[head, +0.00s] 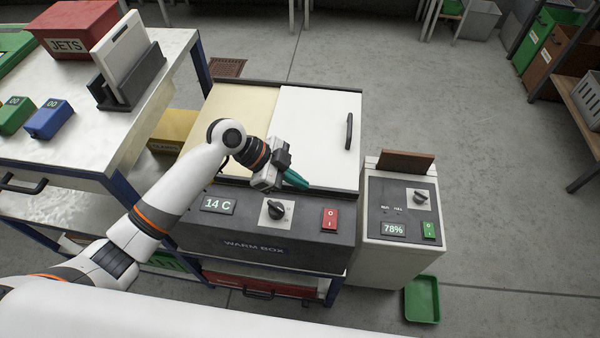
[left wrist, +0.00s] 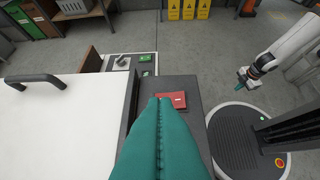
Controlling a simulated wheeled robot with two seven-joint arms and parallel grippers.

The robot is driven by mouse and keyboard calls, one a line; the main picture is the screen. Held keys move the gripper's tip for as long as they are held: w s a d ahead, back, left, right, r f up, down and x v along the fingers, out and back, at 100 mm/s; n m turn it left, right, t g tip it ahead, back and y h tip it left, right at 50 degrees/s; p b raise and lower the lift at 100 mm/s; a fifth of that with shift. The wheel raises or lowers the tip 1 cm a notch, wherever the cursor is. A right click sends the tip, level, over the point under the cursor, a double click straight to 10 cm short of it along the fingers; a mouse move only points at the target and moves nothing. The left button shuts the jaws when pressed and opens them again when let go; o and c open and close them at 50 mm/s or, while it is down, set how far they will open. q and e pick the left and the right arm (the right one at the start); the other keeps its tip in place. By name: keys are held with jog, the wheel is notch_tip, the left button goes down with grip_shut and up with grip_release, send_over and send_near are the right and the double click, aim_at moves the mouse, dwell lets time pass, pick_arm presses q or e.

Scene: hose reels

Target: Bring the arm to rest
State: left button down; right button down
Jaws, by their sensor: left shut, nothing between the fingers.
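My left arm (head: 170,203) reaches in from the left, over the front of the warm box (head: 270,240). Its gripper (head: 297,181) has teal fingers and hovers near the front edge of the white lid (head: 315,128). In the left wrist view the teal fingers (left wrist: 162,104) are pressed together with nothing between them. They point toward the red switch (left wrist: 172,100) on the warm box's panel. My right gripper (left wrist: 240,86) shows small at the right of the left wrist view; its finger state is too small to tell.
The warm box panel has a 14 C display (head: 218,205) and a black knob (head: 276,210). A grey machine (head: 400,215) reading 78% stands to its right, with a green tray (head: 421,299) below. A table with a red JETS box (head: 75,25) stands left.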

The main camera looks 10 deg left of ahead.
jog(key=shift+a, duration=0.15)
pick_arm(q)
jog(key=s+a+f+n+t+y, duration=0.1)
jog(key=s+f+n, duration=0.2)
jog(key=s, duration=0.2)
jog(key=s+a+f+n+t+y, duration=0.1)
jog(key=s+f+n+y, duration=0.1)
jog(key=s+n, duration=0.3)
jog(key=s+a+r+n+t+y, duration=0.1)
jog(key=s+a+n+y, duration=0.6)
jog(key=s+a, duration=0.5)
notch_tip(320, 180, down, 27)
jog(key=s+n+g+h, duration=0.1)
jog(key=s+a+f+g, duration=0.1)
jog(key=s+a+f, duration=0.1)
jog(key=s+f, duration=1.3)
jog(key=shift+s+a+g, duration=0.2)
jog(key=shift+s+g, duration=0.1)
jog(key=shift+s, duration=0.3)
pick_arm(e)
jog(key=shift+a, duration=0.15)
